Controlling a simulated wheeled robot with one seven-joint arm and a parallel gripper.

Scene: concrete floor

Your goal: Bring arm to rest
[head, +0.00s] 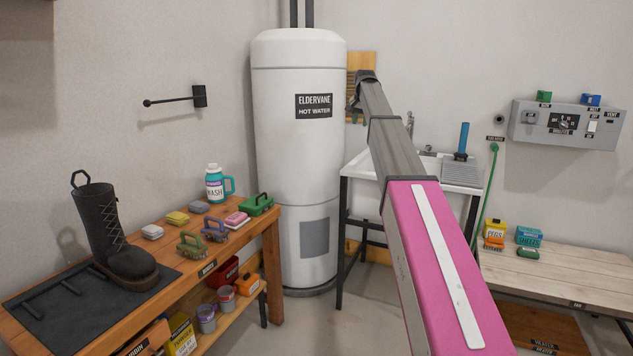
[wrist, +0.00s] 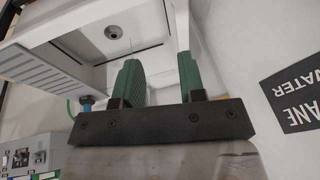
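My arm (head: 426,250) is stretched out far forward, with a pink section near me and grey sections beyond it. Its far end is beside the right side of the white water heater, in front of a wooden board on the wall. My gripper (wrist: 158,72) shows two green fingers standing well apart in the wrist view, with nothing between them. In the head view the gripper is small and partly hidden at the arm's far end. The white sink basin (wrist: 93,15) lies beyond the fingers in the wrist view.
The water heater (head: 297,175) stands close to the arm's left. The sink unit (head: 462,172) is partly behind the arm. A wooden workbench (head: 185,270) with a boot (head: 110,230) and several small items is at left. A pale table (head: 560,272) is at right, below a grey control box (head: 567,124).

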